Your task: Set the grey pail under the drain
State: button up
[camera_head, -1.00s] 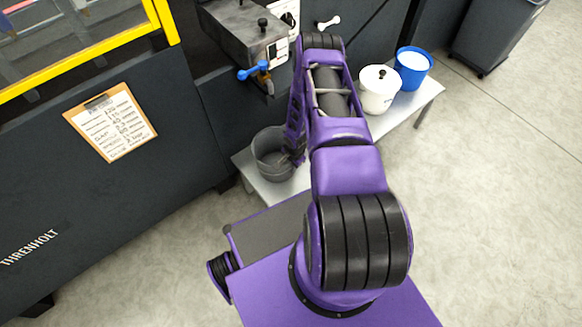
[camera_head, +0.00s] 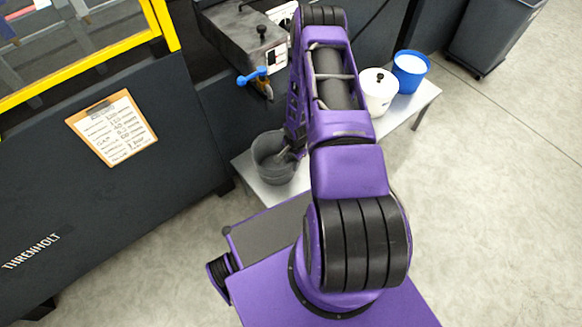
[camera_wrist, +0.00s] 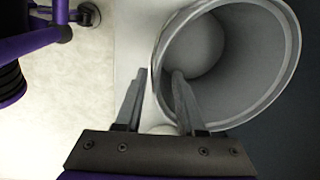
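The grey pail (camera_head: 262,160) stands upright on a low bench, below the drain valve (camera_head: 264,83) with its blue handle and brass-coloured spout. In the wrist view the pail (camera_wrist: 262,88) fills the upper right, its mouth facing the camera and its inside looking empty. My gripper (camera_wrist: 158,72) straddles the pail's near wall, the right finger inside the mouth and the left finger outside. The fingers are apart, with a gap showing beside the wall. In the head view my arm hides most of the gripper (camera_head: 290,154).
The bench (camera_head: 423,96) also holds a white lidded pot (camera_head: 379,97) and a blue bucket (camera_head: 410,72) with pale contents, right of my arm. The dark machine panel (camera_head: 60,190) with a clipboard (camera_head: 113,130) stands at left. Open floor lies to the right.

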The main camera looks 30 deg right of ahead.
jog(key=r, duration=0.5)
jog(key=shift+s+p, duration=0.25)
jog(key=shift+p, duration=0.05)
